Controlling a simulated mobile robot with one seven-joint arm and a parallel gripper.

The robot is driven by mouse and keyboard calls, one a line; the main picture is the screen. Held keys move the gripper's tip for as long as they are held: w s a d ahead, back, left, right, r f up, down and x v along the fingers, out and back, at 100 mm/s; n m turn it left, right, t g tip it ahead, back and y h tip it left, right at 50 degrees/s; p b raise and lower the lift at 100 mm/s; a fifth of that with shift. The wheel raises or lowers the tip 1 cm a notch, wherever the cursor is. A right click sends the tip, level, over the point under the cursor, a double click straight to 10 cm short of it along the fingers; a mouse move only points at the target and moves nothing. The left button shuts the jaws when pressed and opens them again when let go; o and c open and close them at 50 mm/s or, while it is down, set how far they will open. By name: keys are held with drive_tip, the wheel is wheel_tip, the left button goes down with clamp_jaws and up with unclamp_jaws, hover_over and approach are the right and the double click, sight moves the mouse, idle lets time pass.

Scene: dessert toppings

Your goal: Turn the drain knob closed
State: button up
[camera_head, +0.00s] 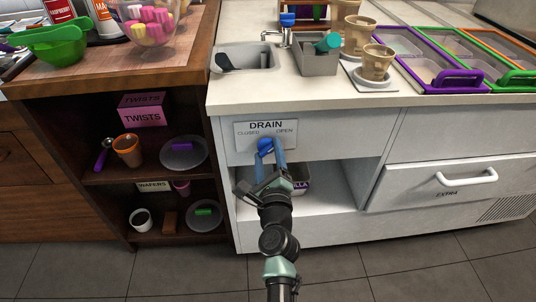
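The blue drain knob (265,145) is on the white counter front, at the lower part of a plate (265,128) marked DRAIN, with CLOSED at the left and OPEN at the right. My gripper (269,154) reaches up to the knob from below, with its two blue fingers spread to either side just below and around it. I cannot tell whether the fingers touch or grip the knob. The fingers partly hide the knob, so its exact angle is unclear. The sink (246,58) is in the countertop above the plate.
An open shelf below the knob holds a partly hidden tub (300,180). A dark wooden shelf unit (108,180) with cups and plates stands at the left. A white drawer (455,180) marked EXTRA is at the right. The tiled floor in front is clear.

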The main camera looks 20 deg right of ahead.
drive_tip(key=c, duration=0.9)
drive_tip(key=shift+n, duration=0.3)
drive_tip(key=n, duration=0.3)
drive_tip(key=shift+n+b, duration=0.3)
drive_tip(key=n, duration=0.4)
drive_tip(key=shift+n+b, duration=0.3)
drive_tip(key=shift+b, duration=0.05)
drive_tip(key=n+b, duration=0.1)
drive_tip(key=n, duration=0.3)
drive_tip(key=shift+n, duration=0.3)
drive_tip(key=shift+n+b, duration=0.5)
drive_tip(key=shift+n, duration=1.7)
drive_tip(key=o, duration=1.4)
drive_tip(key=shift+r, duration=0.1)
drive_tip(key=shift+c, duration=0.2)
